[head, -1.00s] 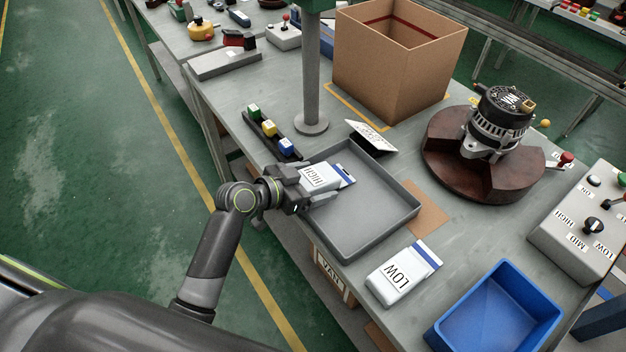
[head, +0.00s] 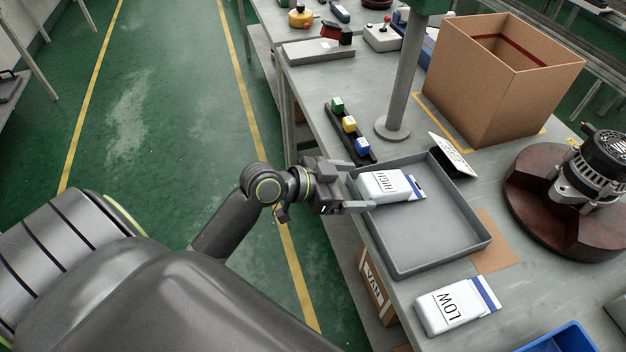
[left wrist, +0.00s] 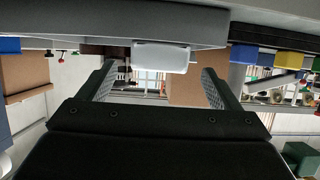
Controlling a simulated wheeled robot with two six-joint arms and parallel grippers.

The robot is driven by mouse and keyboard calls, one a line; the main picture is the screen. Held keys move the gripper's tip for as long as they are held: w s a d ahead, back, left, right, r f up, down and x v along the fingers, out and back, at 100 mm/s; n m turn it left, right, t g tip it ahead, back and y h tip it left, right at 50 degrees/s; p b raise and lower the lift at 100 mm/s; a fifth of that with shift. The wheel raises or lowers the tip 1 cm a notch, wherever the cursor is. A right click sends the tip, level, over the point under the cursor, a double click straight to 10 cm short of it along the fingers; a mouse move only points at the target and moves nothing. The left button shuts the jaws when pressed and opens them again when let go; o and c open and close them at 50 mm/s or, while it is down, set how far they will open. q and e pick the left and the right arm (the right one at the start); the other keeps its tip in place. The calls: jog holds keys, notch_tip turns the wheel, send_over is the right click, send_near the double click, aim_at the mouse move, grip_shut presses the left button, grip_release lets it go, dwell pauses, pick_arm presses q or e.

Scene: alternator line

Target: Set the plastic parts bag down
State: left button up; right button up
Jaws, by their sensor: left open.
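A white plastic parts bag (head: 388,187) marked HIGH, with a blue stripe, lies at the back left of the grey tray (head: 440,245). My left gripper (head: 354,192) is open at the tray's left side, at the near left end of the bag. In the left wrist view the bag's white end (left wrist: 160,56) shows beyond and between the spread fingers (left wrist: 159,76), with a gap on each side. My right gripper is not in view.
A rail with green, yellow and blue blocks (head: 349,125) lies behind the tray near a grey post (head: 402,85). A tilted card (head: 452,155) stands at the tray's back corner. A cardboard box (head: 490,90), an alternator (head: 590,170) and a blue bin (head: 562,340) are to the right.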

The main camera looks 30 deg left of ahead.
pick_arm(q)
jog(key=v, duration=0.9)
jog(key=shift+b, duration=0.35)
jog(key=shift+a, duration=0.1)
